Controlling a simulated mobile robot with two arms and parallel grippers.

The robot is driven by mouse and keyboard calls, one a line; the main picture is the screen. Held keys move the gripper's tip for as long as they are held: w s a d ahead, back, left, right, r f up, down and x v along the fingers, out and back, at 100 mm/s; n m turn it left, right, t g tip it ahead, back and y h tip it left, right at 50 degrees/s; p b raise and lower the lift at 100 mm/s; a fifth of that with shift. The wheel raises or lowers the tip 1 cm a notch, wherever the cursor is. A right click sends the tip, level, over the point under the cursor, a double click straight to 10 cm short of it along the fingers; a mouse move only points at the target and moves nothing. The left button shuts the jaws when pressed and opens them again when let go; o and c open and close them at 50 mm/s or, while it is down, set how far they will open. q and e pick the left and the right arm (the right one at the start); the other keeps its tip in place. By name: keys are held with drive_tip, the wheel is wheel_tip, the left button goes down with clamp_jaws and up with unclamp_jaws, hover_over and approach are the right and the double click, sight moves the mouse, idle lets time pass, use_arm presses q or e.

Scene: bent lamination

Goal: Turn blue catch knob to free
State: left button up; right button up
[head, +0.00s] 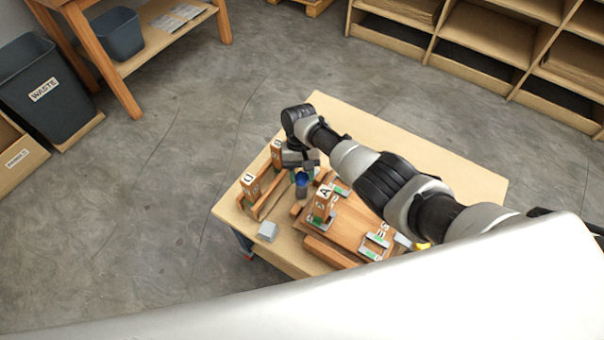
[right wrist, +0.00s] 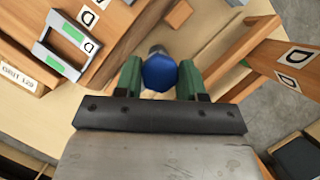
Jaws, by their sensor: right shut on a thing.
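The blue catch knob (head: 302,178) stands on a dark post on the wooden work table, among wooden fixture parts. In the right wrist view the knob (right wrist: 160,73) shows as a blue faceted cap between the green fingers. My right gripper (right wrist: 160,82) is shut on the knob, with one finger at each side. In the head view the right gripper (head: 308,168) is at the knob, partly hidden by its own wrist. The knob's turn angle cannot be read. My left gripper is not in view.
Labelled wooden uprights (head: 250,184) stand left of the knob. A wooden board (head: 352,222) with an upright marked A (head: 323,196) and grey brackets (head: 375,246) lies to the right.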

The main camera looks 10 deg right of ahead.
drive_tip(key=shift+n+h, duration=0.3)
drive_tip(key=shift+n, duration=0.4)
drive_tip(key=o, duration=0.9)
drive_tip(key=p+v, duration=0.1)
drive_tip(key=v, duration=0.9)
drive_tip(key=shift+w+r, duration=0.15)
drive_tip(key=shift+r, duration=0.25)
